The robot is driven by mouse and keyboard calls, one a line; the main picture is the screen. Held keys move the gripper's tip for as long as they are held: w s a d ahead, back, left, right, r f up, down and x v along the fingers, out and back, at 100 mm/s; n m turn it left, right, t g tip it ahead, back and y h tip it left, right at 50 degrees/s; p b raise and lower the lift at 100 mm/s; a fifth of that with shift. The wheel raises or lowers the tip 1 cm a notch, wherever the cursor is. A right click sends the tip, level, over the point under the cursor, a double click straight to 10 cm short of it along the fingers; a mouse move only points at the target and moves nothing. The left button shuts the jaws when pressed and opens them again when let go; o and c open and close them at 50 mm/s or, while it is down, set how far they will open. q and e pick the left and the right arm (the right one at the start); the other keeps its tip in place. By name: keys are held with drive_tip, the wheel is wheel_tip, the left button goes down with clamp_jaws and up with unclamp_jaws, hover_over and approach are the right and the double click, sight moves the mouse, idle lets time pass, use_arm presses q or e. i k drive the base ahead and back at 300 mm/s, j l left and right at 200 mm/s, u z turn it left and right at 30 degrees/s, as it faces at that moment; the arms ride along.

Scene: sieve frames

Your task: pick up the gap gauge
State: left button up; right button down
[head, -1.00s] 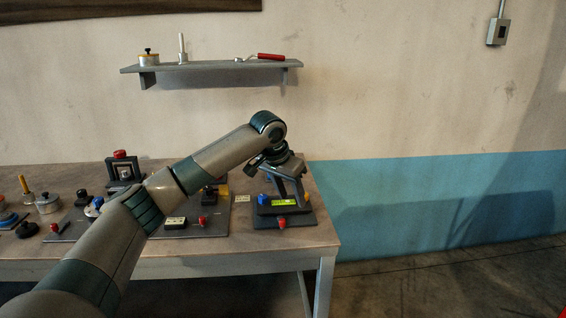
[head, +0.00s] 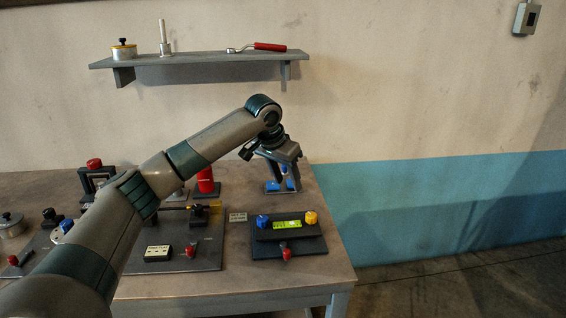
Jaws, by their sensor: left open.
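My left gripper (head: 281,187) is open and points down over the back right of the table. A small blue thing (head: 287,184) shows between and behind its fingers, partly hidden by them. It may be the gap gauge, but I cannot tell for sure. I cannot tell whether the fingers touch it, and nothing looks held. My right gripper is out of view.
A dark block with a green window and blue and yellow knobs (head: 286,227) stands at the table's front right. A red cylinder (head: 206,182) and a labelled dark plate (head: 200,256) are left of it. A wall shelf (head: 200,60) holds a red-handled tool (head: 268,47).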

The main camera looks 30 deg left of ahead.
sight(284, 167)
drive_tip(key=i+j, duration=0.85)
drive_tip(key=j, duration=0.1)
